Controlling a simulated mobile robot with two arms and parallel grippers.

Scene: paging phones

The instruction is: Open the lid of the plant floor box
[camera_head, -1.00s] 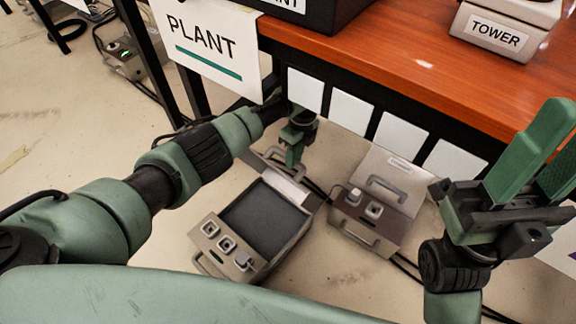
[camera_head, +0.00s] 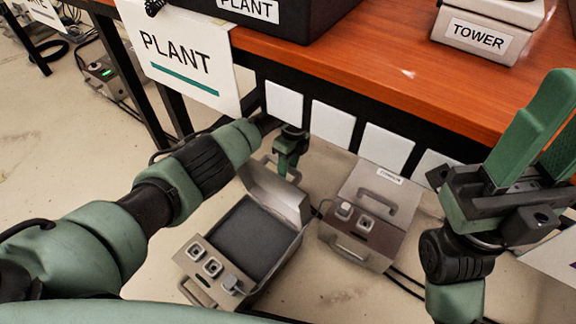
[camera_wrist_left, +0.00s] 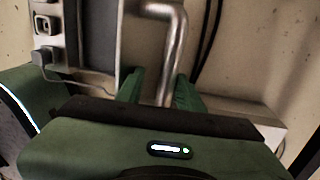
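The plant floor box (camera_head: 213,268) is a grey case on the floor under the PLANT sign, with buttons on its front panel and a dark inside showing. Its lid (camera_head: 279,196) stands raised at the back edge. My left gripper (camera_head: 289,168) is behind the lid, near the lid's handle. In the left wrist view, a metal bar handle (camera_wrist_left: 170,50) passes between its fingers (camera_wrist_left: 158,88), with a gap on the left side, so it looks open around the handle. My right gripper (camera_head: 562,125) is open and empty at the right.
A second grey box (camera_head: 365,207), its lid shut, stands close to the right of the plant box. The orange-red table (camera_head: 400,80) overhangs the back. White cards (camera_head: 332,122) hang below its edge. Black cables (camera_head: 405,285) lie on the floor.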

